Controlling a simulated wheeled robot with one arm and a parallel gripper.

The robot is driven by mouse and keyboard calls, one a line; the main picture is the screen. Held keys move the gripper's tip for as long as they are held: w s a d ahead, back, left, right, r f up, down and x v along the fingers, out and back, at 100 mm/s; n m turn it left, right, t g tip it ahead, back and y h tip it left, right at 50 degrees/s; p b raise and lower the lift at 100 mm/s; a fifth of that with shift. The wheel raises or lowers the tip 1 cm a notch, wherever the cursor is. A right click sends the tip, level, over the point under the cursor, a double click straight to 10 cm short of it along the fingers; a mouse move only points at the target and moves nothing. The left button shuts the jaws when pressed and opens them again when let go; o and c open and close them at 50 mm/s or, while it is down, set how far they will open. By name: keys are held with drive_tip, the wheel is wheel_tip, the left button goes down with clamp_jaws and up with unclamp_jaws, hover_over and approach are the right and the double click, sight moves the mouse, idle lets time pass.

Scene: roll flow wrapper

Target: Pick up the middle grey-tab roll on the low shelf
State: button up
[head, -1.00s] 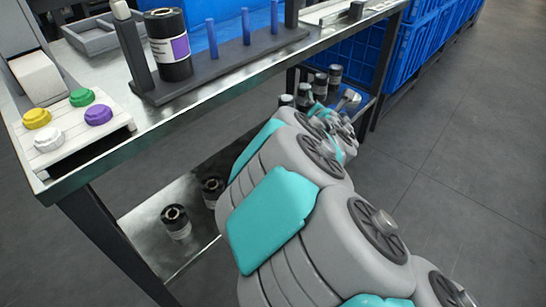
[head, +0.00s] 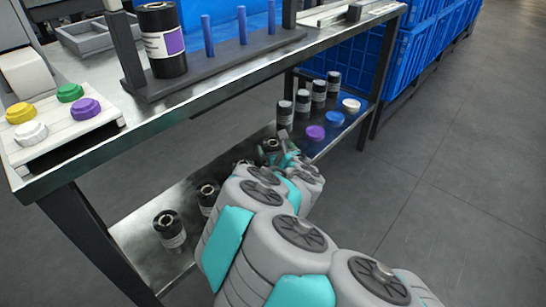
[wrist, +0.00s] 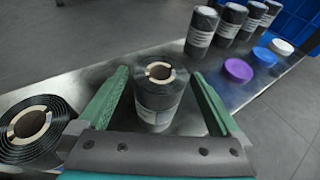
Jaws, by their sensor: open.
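In the wrist view an upright black roll (wrist: 155,100) with a tan core and a pale label stands between the two green fingers of my gripper (wrist: 160,72). The fingers are open, with a gap on both sides of the roll. My gripper's palm hides its lower front. In the head view my gripper (head: 287,150) is low over the low shelf (head: 135,235), beside a partly hidden dark roll (head: 270,146). Two more rolls stand nearer on the shelf, one at the left (head: 168,228) and one behind it (head: 207,194). I cannot make out a grey tab.
Several labelled rolls (head: 302,100) stand in a row farther along the shelf. Purple (head: 315,132), blue (head: 335,118) and white (head: 351,105) caps lie beside them. The table edge (head: 210,92) overhangs the shelf. The floor (head: 440,150) at the right is clear.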

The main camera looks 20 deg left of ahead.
sight(271, 143)
drive_tip(key=shift+x, duration=2.15)
clamp_jaws()
